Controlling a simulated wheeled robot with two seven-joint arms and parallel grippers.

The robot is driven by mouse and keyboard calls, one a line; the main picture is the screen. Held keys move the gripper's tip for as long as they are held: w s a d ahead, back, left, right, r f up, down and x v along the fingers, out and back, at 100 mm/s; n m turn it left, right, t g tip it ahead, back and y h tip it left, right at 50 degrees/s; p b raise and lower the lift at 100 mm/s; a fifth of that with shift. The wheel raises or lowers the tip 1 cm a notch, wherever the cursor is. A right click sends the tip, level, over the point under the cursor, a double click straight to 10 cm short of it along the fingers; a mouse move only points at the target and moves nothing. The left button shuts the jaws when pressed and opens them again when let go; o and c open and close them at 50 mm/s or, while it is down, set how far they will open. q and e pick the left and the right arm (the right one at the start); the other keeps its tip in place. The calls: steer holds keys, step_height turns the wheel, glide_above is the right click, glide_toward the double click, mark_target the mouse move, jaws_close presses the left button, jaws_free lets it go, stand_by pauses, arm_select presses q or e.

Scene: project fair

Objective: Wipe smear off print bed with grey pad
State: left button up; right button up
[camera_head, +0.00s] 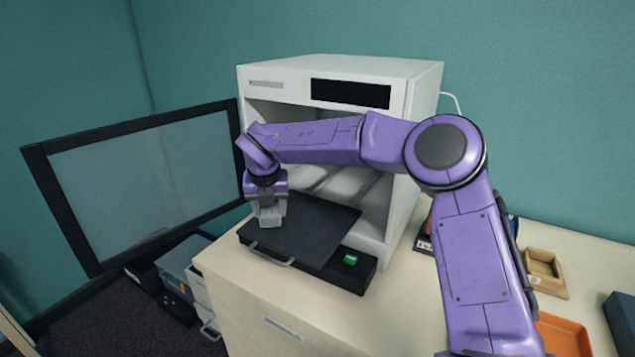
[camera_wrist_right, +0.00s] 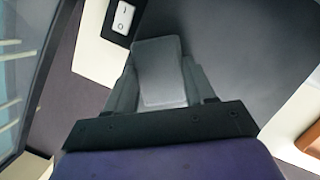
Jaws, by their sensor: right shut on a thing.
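The print bed (camera_head: 318,230) is a dark flat plate pulled out in front of the white printer, with a handle at its front edge. My right gripper (camera_head: 270,215) is over the bed's left part, pointing down. It is shut on the grey pad (camera_head: 270,222), which also shows between the fingers in the right wrist view (camera_wrist_right: 160,75). The pad is at or just above the bed surface; I cannot tell if it touches. No smear shows on the visible part of the bed; the pad and gripper hide some of it. My left gripper is not in view.
The white printer (camera_head: 418,95) stands open behind the bed, its dark-framed glass door (camera_head: 140,170) swung out to the left. A green button (camera_head: 350,259) sits right of the bed. A wooden tray (camera_head: 543,270) and an orange tray (camera_head: 562,335) lie at the right on the cabinet top.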

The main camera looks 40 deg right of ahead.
steer(key=shift+w+r+p, duration=0.2)
steer(key=shift+r+p, duration=0.2)
steer(key=shift+r, duration=0.2)
steer(key=shift+w+r+p, duration=0.15)
steer(key=shift+r+p, duration=0.2)
steer(key=shift+r, duration=0.2)
steer(key=p+v, duration=0.1)
steer(key=v, duration=0.1)
steer(key=shift+s+r+p, duration=0.1)
steer(key=shift+r+p, duration=0.25)
steer(key=shift+w+r+p, duration=0.25)
steer(key=shift+r+p, duration=0.6)
steer(key=shift+r, duration=0.1)
steer(key=shift+s+d+r+p, duration=0.15)
steer(key=shift+r+p, duration=0.25)
steer(key=shift+r, duration=0.3)
